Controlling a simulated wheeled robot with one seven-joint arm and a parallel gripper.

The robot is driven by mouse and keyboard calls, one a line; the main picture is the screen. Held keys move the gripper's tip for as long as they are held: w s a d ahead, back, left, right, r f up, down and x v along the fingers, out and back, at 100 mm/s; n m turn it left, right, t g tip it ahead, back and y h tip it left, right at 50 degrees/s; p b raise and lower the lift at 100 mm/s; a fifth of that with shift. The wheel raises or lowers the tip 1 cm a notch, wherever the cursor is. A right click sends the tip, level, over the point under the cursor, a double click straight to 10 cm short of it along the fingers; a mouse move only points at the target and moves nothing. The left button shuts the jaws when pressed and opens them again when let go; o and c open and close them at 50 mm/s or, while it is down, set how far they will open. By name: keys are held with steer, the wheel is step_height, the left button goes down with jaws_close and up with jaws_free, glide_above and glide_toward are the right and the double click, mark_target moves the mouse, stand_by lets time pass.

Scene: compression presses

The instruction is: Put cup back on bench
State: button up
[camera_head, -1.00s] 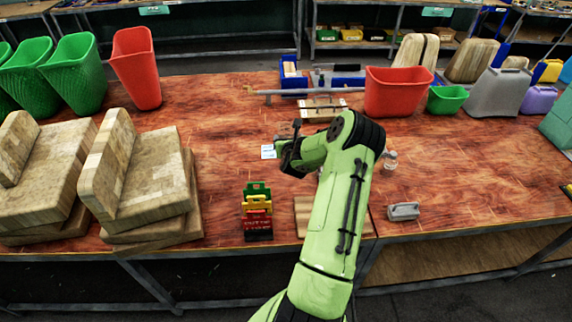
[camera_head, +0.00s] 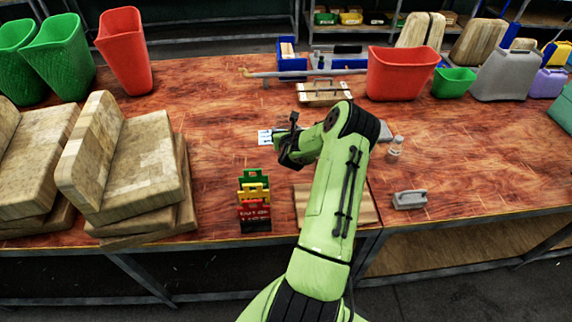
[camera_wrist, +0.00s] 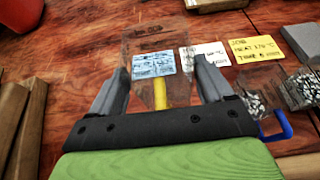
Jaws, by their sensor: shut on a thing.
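My gripper (camera_wrist: 160,69) shows in the wrist view with its two fingers on either side of a clear cup (camera_wrist: 134,50) with a yellow handle (camera_wrist: 160,94). It is shut on this cup. A blue printed label shows on or through the clear wall; I cannot tell which. Whether the cup touches the bench is unclear. In the head view my gripper (camera_head: 290,142) is over the middle of the red-brown wooden bench (camera_head: 220,100), and the cup is hidden or too small to make out.
To the right of the gripper lie a white card and a yellow card (camera_wrist: 256,50), and clear containers of metal bits (camera_wrist: 256,103), with a blue handle nearby. Coloured tags (camera_head: 255,200), wooden blocks (camera_head: 130,160) and a small bottle (camera_head: 395,148) stand around. Bench is bare behind the tags.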

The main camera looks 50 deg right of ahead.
step_height(320, 180, down, 9)
steer(key=shift+f+b, duration=0.15)
steer(key=shift+b, duration=0.6)
steer(key=shift+s+f, duration=0.1)
steer(key=shift+f, duration=0.1)
steer(key=o, duration=1.1)
steer(key=shift+c, duration=0.2)
steer(key=b+v, duration=0.1)
steer(key=v, duration=1.1)
steer(key=shift+r, duration=0.25)
